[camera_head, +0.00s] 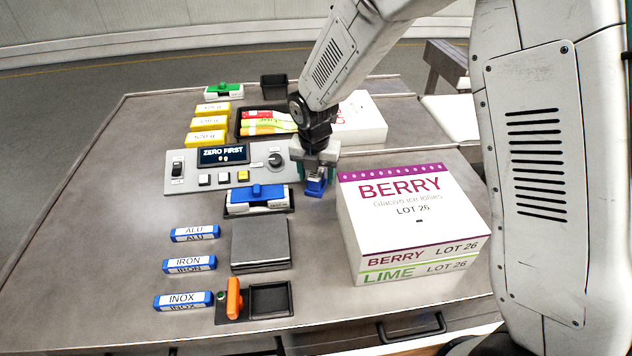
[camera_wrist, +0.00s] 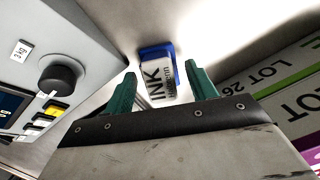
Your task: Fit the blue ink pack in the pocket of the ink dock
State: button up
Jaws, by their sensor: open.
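The blue ink pack (camera_head: 316,187) stands on the table just left of the BERRY box, right below my gripper (camera_head: 318,170). In the wrist view the pack (camera_wrist: 158,75) shows a white face marked INK and a blue back. It lies between and slightly beyond the green fingertips of my gripper (camera_wrist: 160,82), with a gap on each side. My gripper is open. A dark unit with an orange lever and an empty square pocket (camera_head: 270,299), which looks like the ink dock, sits near the front edge of the table.
The BERRY and LIME boxes (camera_head: 412,215) stand close on the right. A grey control panel (camera_head: 228,168) with a knob is at the left. A blue-topped holder (camera_head: 258,197) and a grey plate (camera_head: 260,243) lie between pack and dock. Labelled ALU, IRON and INOX blocks (camera_head: 190,264) line the left.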

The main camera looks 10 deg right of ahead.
grip_shut()
